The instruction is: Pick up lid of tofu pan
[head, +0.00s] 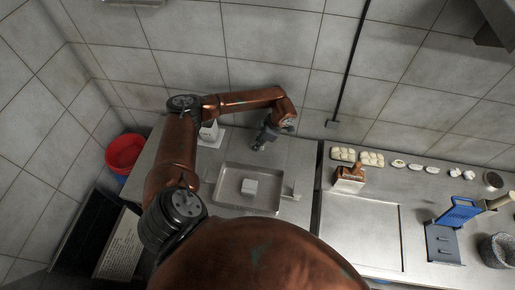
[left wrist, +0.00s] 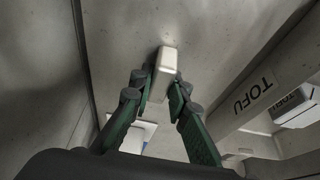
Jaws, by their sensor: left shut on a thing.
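My left gripper (head: 262,141) is over the counter, just behind a shallow rectangular metal pan (head: 226,174). A small pale block (head: 249,187) sits in the middle of that pan. In the left wrist view, the fingers of my left gripper (left wrist: 161,88) are closed in on a small white block-like piece (left wrist: 167,58), which looks like a handle. A grey metal surface (left wrist: 120,35) spreads behind it; I cannot tell whether it is the lid. A TOFU label (left wrist: 250,95) shows on a grey edge at the right. My right gripper is not in view.
A white box (head: 208,130) stands behind my left forearm. A red bucket (head: 125,152) is at the left. On the right counter are a brown-topped block (head: 349,178), pale food pieces (head: 371,158) and a blue-handled device (head: 456,214). The tiled wall closes off the back.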

